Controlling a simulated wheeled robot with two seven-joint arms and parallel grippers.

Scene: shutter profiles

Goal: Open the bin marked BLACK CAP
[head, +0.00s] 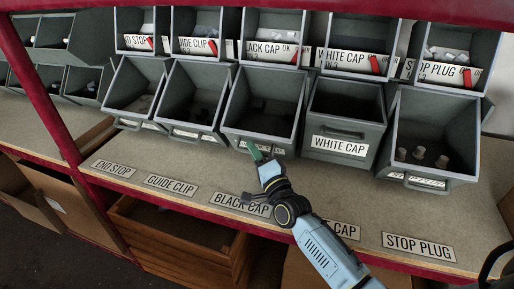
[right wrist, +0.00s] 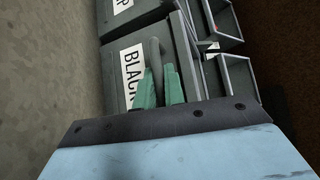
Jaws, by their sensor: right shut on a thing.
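The BLACK CAP bin (head: 236,116) is the middle grey bin of the lower row in the head view. It is tipped forward, its open top showing a dark inside with small dark pieces that are hard to make out. Its front label is foreshortened there. My right gripper (head: 254,151) is at the bin's lower front, its green fingers shut on the handle. In the right wrist view the fingers (right wrist: 160,88) lie on either side of the grey bar handle (right wrist: 157,62), beside the label reading BLACK (right wrist: 132,76).
The WHITE CAP bin (head: 340,147) stands to the right, its label facing out. The GUIDE CLIP bin (head: 195,128) is close on the left. An upper row of bins (head: 270,47) sits above. The shelf in front carries name labels (head: 171,184) and is otherwise clear.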

